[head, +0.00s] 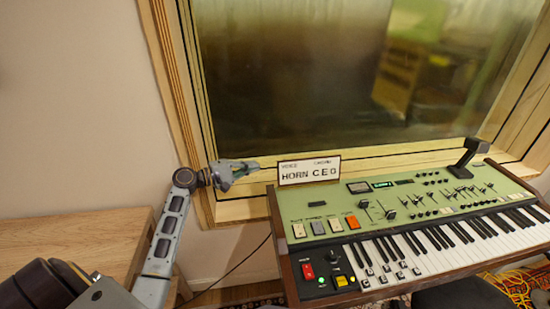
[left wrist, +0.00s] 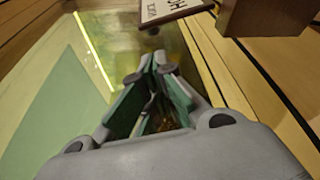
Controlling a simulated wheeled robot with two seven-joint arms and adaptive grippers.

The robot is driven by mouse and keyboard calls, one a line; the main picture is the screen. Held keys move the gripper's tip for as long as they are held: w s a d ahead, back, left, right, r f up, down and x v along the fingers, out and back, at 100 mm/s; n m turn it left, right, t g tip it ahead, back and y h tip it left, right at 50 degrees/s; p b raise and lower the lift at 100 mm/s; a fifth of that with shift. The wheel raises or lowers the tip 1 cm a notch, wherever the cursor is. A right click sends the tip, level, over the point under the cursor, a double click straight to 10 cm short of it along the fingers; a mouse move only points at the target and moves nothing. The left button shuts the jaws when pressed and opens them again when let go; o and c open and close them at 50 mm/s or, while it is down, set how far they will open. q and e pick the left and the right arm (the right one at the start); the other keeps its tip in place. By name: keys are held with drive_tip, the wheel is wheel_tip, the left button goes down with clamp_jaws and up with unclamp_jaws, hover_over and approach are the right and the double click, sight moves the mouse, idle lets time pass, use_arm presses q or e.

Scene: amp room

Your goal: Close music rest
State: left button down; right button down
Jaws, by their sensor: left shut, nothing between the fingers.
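A green electric keyboard with wooden ends (head: 325,198) stands below the window. At its back left corner a white panel (head: 309,170) lettered "HORN C.E.G" stands upright; this may be the music rest, but I cannot tell for sure. A black angled piece (head: 469,156) rises at the back right of the keyboard. My left gripper (head: 252,166) is shut and empty, just left of the white panel, apparently short of touching it. In the left wrist view the shut fingertips (left wrist: 152,62) lie below the panel's edge (left wrist: 164,10). My right gripper is out of view.
A wooden table (head: 75,240) stands at the left, below my left arm. The window's wooden frame and sill (head: 236,213) are close behind the gripper. The keyboard's dark wooden end (left wrist: 262,15) shows at top right in the left wrist view. Orange cables (head: 517,283) lie at lower right.

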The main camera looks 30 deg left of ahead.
use_arm(q)
drive_tip(key=shift+w, duration=0.1)
idle(0.4)
